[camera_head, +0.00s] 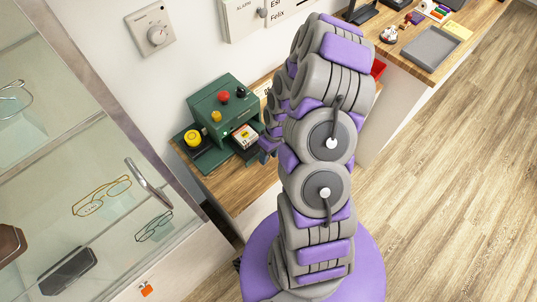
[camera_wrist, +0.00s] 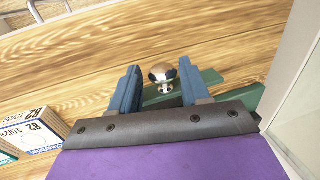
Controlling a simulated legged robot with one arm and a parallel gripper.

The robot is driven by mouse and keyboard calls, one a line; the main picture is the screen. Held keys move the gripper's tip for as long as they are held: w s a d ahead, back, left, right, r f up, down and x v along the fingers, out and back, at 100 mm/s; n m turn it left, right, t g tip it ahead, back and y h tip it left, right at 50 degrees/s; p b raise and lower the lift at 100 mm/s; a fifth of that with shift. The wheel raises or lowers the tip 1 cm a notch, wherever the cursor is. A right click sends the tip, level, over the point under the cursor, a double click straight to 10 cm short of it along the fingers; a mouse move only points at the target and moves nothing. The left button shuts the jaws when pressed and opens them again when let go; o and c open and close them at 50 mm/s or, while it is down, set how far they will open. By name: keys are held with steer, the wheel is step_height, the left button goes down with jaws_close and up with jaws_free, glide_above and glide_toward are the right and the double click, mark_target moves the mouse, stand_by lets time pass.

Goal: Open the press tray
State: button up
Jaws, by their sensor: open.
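The green press (camera_head: 222,108) stands on the wooden counter at the wall in the head view, with red, yellow and black knobs on it. In the wrist view a shiny metal knob (camera_wrist: 162,76) stands between the fingers of my gripper (camera_wrist: 159,66), in front of green parts (camera_wrist: 209,76) that look like the press tray. My gripper is open, with a finger on each side of the knob. Whether either touches it is unclear. In the head view my gripper (camera_head: 267,146) is partly hidden by my arm.
Printed boxes (camera_wrist: 42,130) stand at the left in the wrist view. A pale panel (camera_wrist: 298,110) rises close at the right. In the head view a yellow round button (camera_head: 193,138) sits left of the press, and a glass cabinet with spectacles (camera_head: 101,195) stands at the left.

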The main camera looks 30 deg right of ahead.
steer(key=p+v, duration=0.2)
steer(key=v, duration=1.4)
steer(key=shift+r, duration=0.35)
steer(key=shift+w, duration=0.1)
steer(key=s+a+r+g+h, duration=0.1)
steer(key=s+a+r+h, duration=0.1)
steer(key=s+a+r, duration=1.3)
steer(key=s+r+m, duration=0.2)
steer(key=s+r, duration=0.1)
steer(key=s, duration=0.5)
steer(key=shift+a+h+b, duration=0.3)
steer(key=shift+a+b, duration=0.15)
